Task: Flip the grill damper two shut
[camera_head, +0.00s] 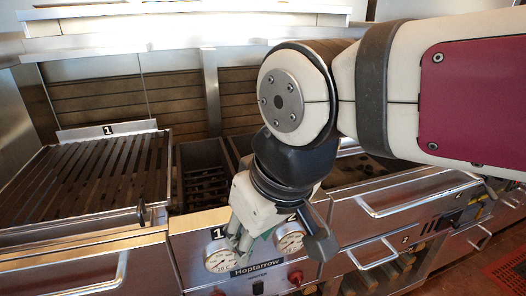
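My gripper (280,245) points down in front of the grill's centre panel (195,240). Its fingers are spread, with no object visible between them. A round white-faced dial (289,238) marked 2 shows between the fingers, its label partly covered. A matching dial (219,257) marked 1 is to the left of the fingers. I cannot pick out damper two or tell whether it is open or shut; my arm and gripper hide part of the grill front. Whether a finger touches the panel is unclear.
The slatted grill top (95,175) marked 1 is at left. A drawer handle (375,257) and a long bar handle (415,200) stick out at right. A red mat (508,270) lies on the floor at right.

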